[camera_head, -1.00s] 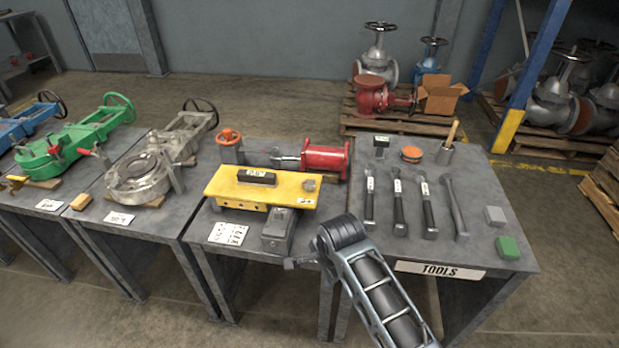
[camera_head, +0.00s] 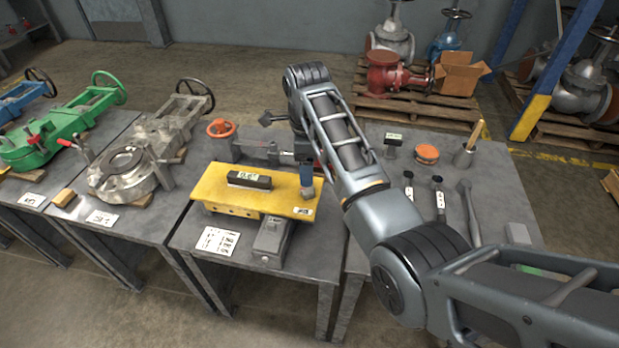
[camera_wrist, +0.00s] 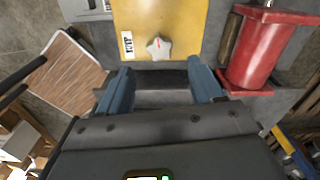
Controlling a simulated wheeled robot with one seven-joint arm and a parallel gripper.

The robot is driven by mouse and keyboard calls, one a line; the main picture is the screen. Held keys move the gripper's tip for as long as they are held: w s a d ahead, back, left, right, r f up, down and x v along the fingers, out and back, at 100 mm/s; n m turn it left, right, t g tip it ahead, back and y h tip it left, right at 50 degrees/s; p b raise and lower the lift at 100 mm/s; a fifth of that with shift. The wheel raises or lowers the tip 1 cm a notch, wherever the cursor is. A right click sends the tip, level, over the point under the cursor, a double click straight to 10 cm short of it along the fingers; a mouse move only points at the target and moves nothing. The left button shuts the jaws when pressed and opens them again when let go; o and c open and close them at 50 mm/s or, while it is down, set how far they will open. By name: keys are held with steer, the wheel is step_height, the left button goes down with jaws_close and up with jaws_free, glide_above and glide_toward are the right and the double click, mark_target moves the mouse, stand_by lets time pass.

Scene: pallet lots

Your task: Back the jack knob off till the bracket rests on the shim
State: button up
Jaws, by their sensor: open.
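The yellow bracket (camera_head: 225,195) lies on the middle table, carrying a black block (camera_head: 249,180) with a label. The pale star-shaped jack knob (camera_wrist: 158,47) sits on the yellow plate near a small white tag in the wrist view. The knob appears between and just beyond the fingertips; contact cannot be told. I cannot make out the shim or any gap at it.
A red cylinder (camera_wrist: 262,48) stands close beside the bracket, mostly hidden by my arm in the head view. An orange handwheel (camera_head: 222,128) is behind the bracket. A grey box (camera_head: 272,238) and a white card (camera_head: 218,241) are in front. Tools lie on the right table.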

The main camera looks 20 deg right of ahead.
mark_target(308, 190)
step_height(308, 190, down, 7)
steer(key=shift+r, duration=0.1)
steer(key=shift+c, duration=0.2)
steer(key=shift+s, duration=0.1)
steer(key=c, duration=1)
steer(key=shift+n, duration=0.3)
